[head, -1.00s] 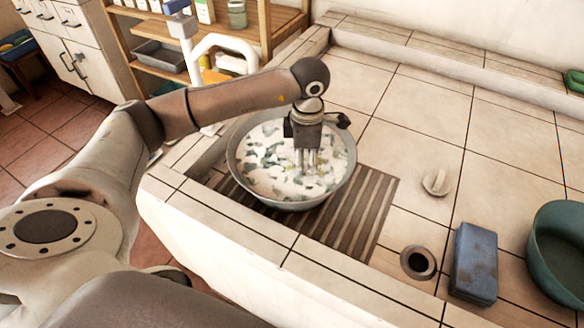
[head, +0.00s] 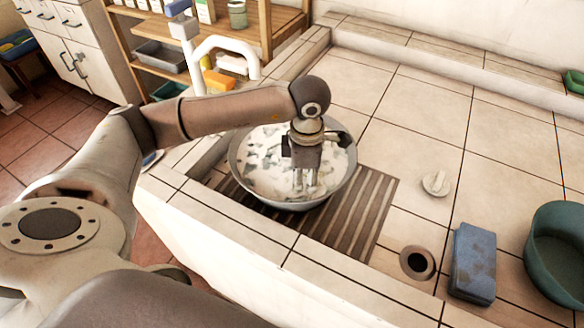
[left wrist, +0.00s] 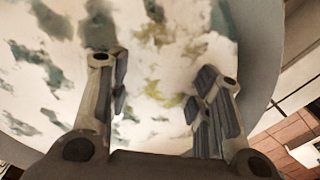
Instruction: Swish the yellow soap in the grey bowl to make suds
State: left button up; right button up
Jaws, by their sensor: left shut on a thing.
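The grey bowl (head: 288,205) stands on the slatted drain area of the tiled basin top, with white suds (head: 262,165) over most of its water and some dark patches between. My left gripper (head: 306,187) points down into the bowl, right of its middle, with its fingertips in the suds. In the left wrist view the fingers (left wrist: 160,90) stand apart with foam between them, and faint yellow patches (left wrist: 172,101) show there. The gripper is shut on the yellow soap, which is mostly hidden by foam and fingers. My right gripper is out of view.
A blue block (head: 474,264), a drain hole (head: 417,262), a pale stopper (head: 436,183) and a green basin (head: 556,250) are to the right. The tiles behind and right of the bowl are mostly clear.

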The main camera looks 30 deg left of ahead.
pick_arm(q)
jog(key=shift+w+a+b, duration=0.15)
jog(key=shift+w+b, duration=0.15)
jog(key=shift+w, duration=0.25)
jog(key=shift+w+a+b, duration=0.15)
jog(key=shift+w+b, duration=0.1)
jog(key=shift+w, duration=0.25)
jog(key=shift+w+a, duration=0.2)
jog(key=shift+w, duration=0.05)
notch_tip(320, 180, up, 12)
jog(key=p, duration=0.6)
jog(key=shift+f+p, duration=0.2)
jog(key=shift+p, duration=0.2)
jog(key=shift+s, duration=0.1)
dwell(0.3)
